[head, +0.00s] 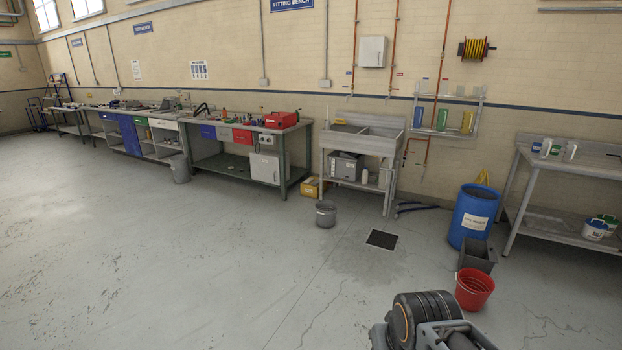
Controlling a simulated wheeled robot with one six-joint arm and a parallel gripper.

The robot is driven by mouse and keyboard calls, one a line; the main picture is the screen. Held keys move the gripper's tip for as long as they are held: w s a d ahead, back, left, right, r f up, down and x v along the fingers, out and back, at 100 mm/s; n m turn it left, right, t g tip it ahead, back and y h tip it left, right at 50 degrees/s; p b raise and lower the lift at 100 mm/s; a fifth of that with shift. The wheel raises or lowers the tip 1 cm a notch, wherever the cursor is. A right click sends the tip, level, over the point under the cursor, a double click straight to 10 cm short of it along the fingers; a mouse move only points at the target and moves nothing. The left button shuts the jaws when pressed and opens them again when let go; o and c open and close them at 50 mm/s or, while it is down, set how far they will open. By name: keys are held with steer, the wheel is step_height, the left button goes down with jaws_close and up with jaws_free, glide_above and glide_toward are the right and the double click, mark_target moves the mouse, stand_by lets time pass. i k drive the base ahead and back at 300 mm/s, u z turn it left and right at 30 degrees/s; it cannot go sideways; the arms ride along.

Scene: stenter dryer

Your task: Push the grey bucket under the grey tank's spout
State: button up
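A small grey bucket (325,217) stands upright on the floor in front of the sink stand's left leg. A grey, box-like container (344,168) sits on the sink stand's lower shelf, behind and above the bucket. It may be the grey tank, but I cannot make out a spout on it. The bucket stands out in front of this container, apart from it. Part of my arm shows at the bottom right edge. My gripper's fingertips are not in view.
A floor drain (381,240) lies right of the bucket. A blue drum (469,222), a dark grey bin (477,256) and a red bucket (474,290) stand farther right. A second grey bin (180,169) stands by the benches. The floor left and in front is clear.

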mark_target(328, 220)
steer(key=z, duration=0.3)
steer(key=i, duration=4.95)
steer(key=u, duration=0.25)
